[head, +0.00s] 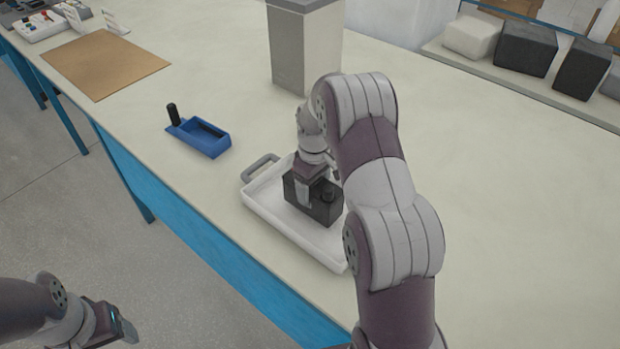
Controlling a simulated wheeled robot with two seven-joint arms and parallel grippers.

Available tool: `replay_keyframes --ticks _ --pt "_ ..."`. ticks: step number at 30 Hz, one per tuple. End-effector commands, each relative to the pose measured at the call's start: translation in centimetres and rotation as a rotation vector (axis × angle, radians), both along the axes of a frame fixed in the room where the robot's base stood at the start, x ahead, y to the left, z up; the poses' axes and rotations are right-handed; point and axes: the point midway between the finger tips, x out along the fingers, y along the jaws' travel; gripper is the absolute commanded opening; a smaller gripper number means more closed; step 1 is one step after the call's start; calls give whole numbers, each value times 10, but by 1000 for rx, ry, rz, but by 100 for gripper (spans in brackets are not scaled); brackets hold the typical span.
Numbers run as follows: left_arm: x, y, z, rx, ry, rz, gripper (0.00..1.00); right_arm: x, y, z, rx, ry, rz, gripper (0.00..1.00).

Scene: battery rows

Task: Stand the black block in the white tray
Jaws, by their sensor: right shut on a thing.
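The black block (325,209) is in the white tray (260,206), or just above its floor; I cannot tell whether its base touches. My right gripper (305,186) comes down from above and is shut on the block. My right arm hides the right part of the tray. My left gripper (126,327) is at the lower left, off the table's front edge and far from the tray. The view does not show whether its fingers are open or shut.
A blue holder (206,143) with a black upright peg stands left of the tray. A grey bin (288,60) stands behind it. A brown board (104,64) lies at the far left. Black and white blocks sit on a shelf (455,56) at the back right. The right tabletop is clear.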

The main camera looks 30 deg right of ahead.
Motion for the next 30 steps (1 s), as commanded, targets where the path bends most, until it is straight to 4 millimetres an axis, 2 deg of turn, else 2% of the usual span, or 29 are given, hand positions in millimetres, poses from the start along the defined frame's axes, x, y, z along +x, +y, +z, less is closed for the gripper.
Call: replay_keyframes --ticks 4,15,16,17,18,26,30 --pt "0 0 3 0 0 0 66 2 0 -12 -2 -6 0 0" --pt "0 0 1 0 0 0 66 2 0 -16 -2 -7 0 0" --pt "0 0 1 0 0 0 66 0 0 -17 0 -2 0 83" --pt "0 0 1 0 0 0 66 0 0 -17 0 -2 0 93" --pt "0 0 1 0 0 0 66 0 0 -17 -1 -1 0 99" --pt "0 0 2 0 0 0 66 0 0 -16 0 -2 0 99" --pt "0 0 0 0 0 0 66 1 0 3 -2 -6 0 99"
